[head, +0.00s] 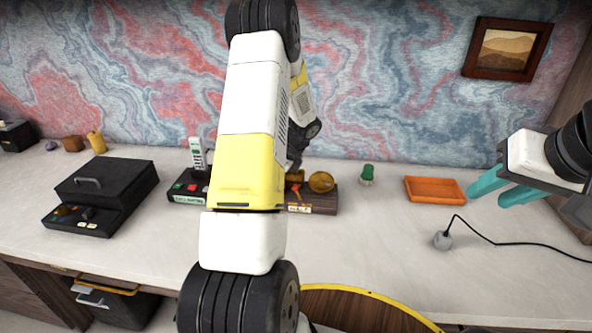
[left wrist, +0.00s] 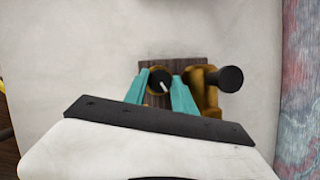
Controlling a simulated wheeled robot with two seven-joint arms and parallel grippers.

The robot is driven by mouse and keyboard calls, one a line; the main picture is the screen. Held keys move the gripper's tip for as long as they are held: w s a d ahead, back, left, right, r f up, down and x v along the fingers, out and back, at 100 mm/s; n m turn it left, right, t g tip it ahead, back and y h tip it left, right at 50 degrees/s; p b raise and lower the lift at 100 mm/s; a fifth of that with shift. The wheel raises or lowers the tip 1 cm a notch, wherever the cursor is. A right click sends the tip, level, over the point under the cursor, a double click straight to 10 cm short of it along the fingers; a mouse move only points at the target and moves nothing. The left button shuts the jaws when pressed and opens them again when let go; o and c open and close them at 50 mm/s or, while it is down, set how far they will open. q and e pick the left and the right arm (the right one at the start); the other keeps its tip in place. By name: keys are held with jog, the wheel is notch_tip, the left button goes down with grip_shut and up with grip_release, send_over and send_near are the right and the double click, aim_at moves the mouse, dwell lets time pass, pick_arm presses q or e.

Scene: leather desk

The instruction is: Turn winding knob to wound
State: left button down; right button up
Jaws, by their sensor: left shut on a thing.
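The winding knob (left wrist: 160,80) is a round black knob with a white pointer line, on a device with a dark wooden base (left wrist: 185,65). In the left wrist view my left gripper (left wrist: 161,84) has its teal fingers on either side of the knob, shut on it. The white pointer slants from upper left to lower right in that view. In the head view my left arm hides most of the device, and only its wooden base (head: 312,203) and brass parts (head: 321,181) show. My right gripper (head: 492,190) has teal fingers, apart and empty, above the desk's right side.
An orange tray (head: 435,190) and a small green object (head: 367,174) stand right of the device. A telephone (head: 190,187) and a black box (head: 105,190) stand to the left.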

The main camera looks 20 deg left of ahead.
pick_arm(q)
jog(key=c, duration=1)
grip_release()
jog(key=shift+c, duration=0.2)
jog(key=shift+w, duration=0.1)
